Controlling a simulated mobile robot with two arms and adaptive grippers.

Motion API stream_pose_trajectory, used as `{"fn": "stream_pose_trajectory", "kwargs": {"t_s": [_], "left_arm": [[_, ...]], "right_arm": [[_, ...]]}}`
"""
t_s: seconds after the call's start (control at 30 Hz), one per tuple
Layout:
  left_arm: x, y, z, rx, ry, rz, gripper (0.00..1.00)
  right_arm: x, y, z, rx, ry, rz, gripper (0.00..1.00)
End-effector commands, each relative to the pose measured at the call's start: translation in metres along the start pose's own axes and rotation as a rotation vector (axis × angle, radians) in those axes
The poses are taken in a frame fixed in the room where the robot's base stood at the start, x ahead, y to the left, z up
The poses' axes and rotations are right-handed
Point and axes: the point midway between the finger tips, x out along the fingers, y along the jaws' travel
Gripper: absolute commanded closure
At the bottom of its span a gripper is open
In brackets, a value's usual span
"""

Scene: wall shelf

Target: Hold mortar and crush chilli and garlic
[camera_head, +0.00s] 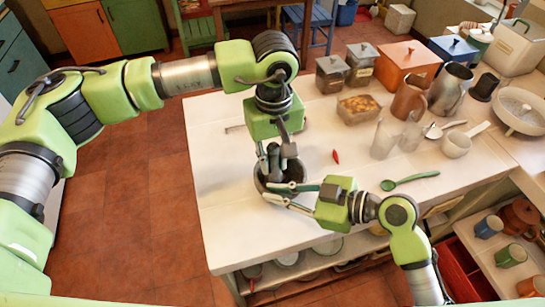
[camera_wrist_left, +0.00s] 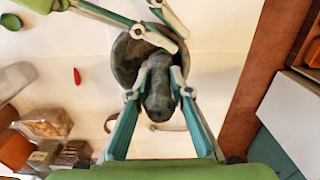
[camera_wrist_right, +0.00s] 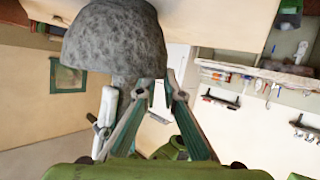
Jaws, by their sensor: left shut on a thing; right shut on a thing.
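The dark stone mortar (camera_head: 258,184) stands on the white counter near its left edge; it also shows in the left wrist view (camera_wrist_left: 124,66) and from low down in the right wrist view (camera_wrist_right: 115,45). My left gripper (camera_wrist_left: 159,94) is shut on the grey pestle (camera_wrist_left: 160,72), over the mortar. My right gripper (camera_head: 280,192) reaches in from the right and is shut on the mortar at its near side. A red chilli (camera_head: 335,156) lies on the counter, right of the mortar. I see no garlic; the mortar's inside is mostly hidden.
A green spoon (camera_head: 410,181) lies right of my right gripper. Glasses (camera_head: 385,140), a white ladle (camera_head: 457,143), a brown jug (camera_head: 409,97) and canisters (camera_head: 331,74) crowd the counter's back right. The counter's front left is mostly clear.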

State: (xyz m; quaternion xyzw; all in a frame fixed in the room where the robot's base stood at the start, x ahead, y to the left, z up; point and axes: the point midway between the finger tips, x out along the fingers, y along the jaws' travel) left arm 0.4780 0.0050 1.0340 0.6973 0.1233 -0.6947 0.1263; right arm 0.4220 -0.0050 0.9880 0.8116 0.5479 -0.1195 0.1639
Motion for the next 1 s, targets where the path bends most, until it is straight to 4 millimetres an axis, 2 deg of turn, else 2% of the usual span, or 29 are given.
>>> {"fn": "stream_pose_trajectory", "kwargs": {"t_s": [0.03,0.4,1.0], "left_arm": [[0.002,0.0,0.0,0.0,0.0,0.0,1.0],[0.013,0.0,0.0,0.0,0.0,0.0,1.0],[0.017,-0.001,0.0,-0.001,0.0,-0.001,1.0]], "right_arm": [[0.0,0.001,0.011,0.006,-0.024,0.002,1.0],[0.0,0.001,0.011,0.006,-0.024,0.003,1.0],[0.0,0.001,0.011,0.006,-0.024,0.002,1.0]]}}
